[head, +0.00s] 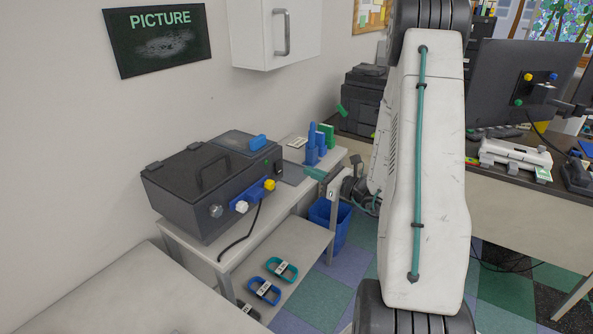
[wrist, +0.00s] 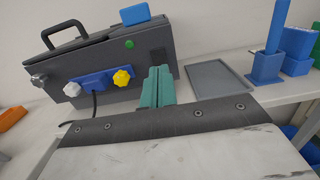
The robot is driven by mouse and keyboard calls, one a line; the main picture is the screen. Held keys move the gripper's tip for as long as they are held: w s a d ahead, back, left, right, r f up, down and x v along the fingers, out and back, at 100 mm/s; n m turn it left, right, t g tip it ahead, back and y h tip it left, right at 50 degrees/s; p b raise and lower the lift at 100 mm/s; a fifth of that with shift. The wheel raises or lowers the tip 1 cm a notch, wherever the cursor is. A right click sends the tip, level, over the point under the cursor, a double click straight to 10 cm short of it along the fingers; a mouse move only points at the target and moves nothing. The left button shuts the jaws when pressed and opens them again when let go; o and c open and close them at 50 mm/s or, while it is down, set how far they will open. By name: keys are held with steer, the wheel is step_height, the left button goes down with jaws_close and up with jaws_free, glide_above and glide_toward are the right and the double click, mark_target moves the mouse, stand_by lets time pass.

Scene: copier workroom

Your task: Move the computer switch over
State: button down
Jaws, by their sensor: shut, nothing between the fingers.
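A dark grey case (head: 205,185) with a black handle stands on a light bench. A blue panel (head: 250,197) on its front carries a white knob (head: 242,207) and a yellow knob (head: 270,185); it also shows in the wrist view (wrist: 95,82). A blue block (wrist: 134,14) sits on top, and a green button (wrist: 129,44) is on the front. I cannot tell which part is the computer switch. My gripper (wrist: 159,70) has teal fingers, shut and empty, in front of the case, right of the yellow knob.
A grey tray (wrist: 222,78) lies right of the case, with blue holders (wrist: 268,66) beyond it. Coloured loops (head: 263,291) lie on the lower shelf. A blue bin (head: 328,225) stands on the floor. A monitor (head: 515,70) with coloured buttons stands at right. My arm blocks the middle.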

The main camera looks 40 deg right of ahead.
steer(key=shift+a+r+v, duration=0.1)
steer(key=shift+r+v, duration=0.05)
steer(key=shift+v, duration=0.65)
steer(key=shift+a+r+v, duration=0.1)
steer(key=shift+r+v, duration=0.05)
steer(key=shift+v, duration=0.7)
steer(key=shift+a+r+v, duration=0.1)
steer(key=shift+r+v, duration=0.1)
steer(key=shift+v, duration=0.6)
steer(key=shift+s, duration=0.1)
